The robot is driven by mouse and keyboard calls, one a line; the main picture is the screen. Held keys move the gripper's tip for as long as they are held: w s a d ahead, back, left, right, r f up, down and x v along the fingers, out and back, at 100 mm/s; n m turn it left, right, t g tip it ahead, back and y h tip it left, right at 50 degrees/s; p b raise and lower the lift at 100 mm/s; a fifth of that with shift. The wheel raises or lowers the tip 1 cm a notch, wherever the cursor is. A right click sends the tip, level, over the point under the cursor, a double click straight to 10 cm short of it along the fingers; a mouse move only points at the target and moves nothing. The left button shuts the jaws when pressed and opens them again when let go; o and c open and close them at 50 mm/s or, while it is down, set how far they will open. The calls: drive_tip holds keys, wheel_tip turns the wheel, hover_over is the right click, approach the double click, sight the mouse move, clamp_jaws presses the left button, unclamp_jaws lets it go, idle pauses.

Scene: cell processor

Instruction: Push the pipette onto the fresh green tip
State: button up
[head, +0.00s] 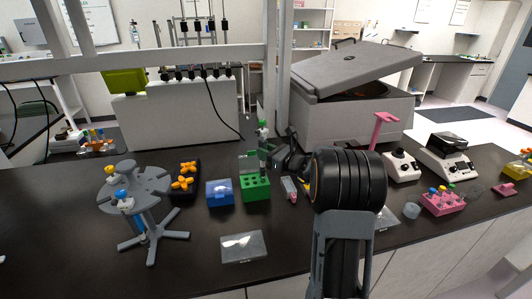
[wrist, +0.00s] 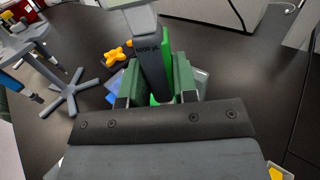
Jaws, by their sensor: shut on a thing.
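The pipette (head: 263,131) has a green top and stands roughly upright above the green tip rack (head: 256,190). The individual green tips are not clear in either view.
A blue box (head: 219,193) stands close left of the rack, with orange pieces on a dark rack (head: 184,178) beyond it. A grey pipette stand (head: 150,205) is further left. A clear-lidded box (head: 244,246) lies in front. A large centrifuge (head: 350,110) stands behind.

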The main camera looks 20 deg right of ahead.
drive_tip(key=shift+f+b, duration=0.3)
drive_tip(key=shift+f, duration=0.05)
drive_tip(key=shift+f+b, duration=0.4)
drive_tip(key=shift+f, duration=0.2)
idle(0.9)
drive_tip(key=shift+r, duration=0.1)
